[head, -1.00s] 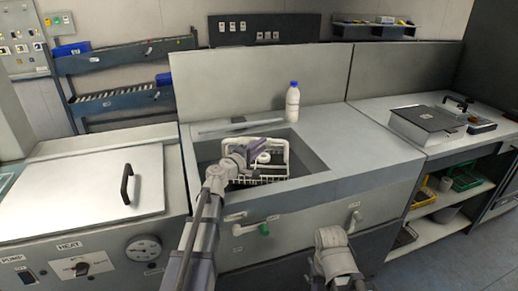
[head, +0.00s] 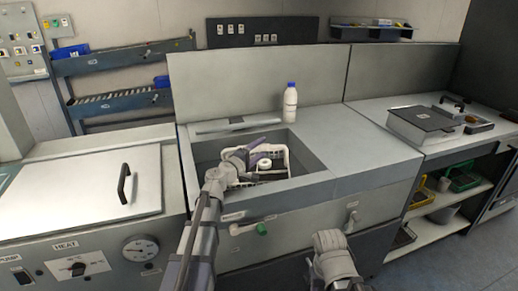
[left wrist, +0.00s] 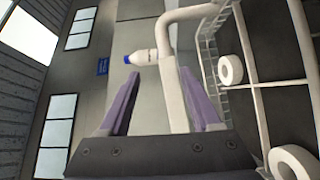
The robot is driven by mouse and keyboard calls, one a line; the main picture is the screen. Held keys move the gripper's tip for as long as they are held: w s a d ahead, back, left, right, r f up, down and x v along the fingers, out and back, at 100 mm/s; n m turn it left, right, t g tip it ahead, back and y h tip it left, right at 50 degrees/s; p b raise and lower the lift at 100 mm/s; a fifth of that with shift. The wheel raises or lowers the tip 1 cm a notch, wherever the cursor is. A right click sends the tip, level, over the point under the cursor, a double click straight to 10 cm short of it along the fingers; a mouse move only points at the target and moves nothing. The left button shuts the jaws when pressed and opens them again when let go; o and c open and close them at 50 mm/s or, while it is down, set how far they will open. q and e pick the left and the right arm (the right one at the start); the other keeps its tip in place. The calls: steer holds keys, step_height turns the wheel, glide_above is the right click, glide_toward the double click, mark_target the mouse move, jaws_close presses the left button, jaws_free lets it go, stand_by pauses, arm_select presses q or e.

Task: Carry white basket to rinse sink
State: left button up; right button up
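The white wire basket (head: 276,173) sits inside the rinse sink (head: 312,165), with white round items in it. My left gripper (head: 262,150) is over the basket's left side with its purple fingers spread. In the left wrist view, the open fingers (left wrist: 160,105) stand either side of the basket's white handle (left wrist: 176,95). The handle is close to the right finger, with a clear gap to the left finger. Part of the basket is hidden behind my left gripper. My right arm shows at the bottom of the head view, but its gripper does not.
A white bottle with a blue cap (head: 290,102) stands on the counter behind the sink. A closed lid with a black handle (head: 124,184) is to the left. The counter right of the sink (head: 365,140) is clear. A grey box (head: 420,124) stands farther right.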

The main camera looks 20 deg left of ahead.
arm_select(q)
steer(key=shift+a+r, duration=0.1)
steer(key=shift+r, duration=0.1)
steer(key=p+v, duration=0.1)
steer(key=v, duration=1.1)
steer(key=shift+r, duration=0.3)
steer(key=shift+s, duration=0.15)
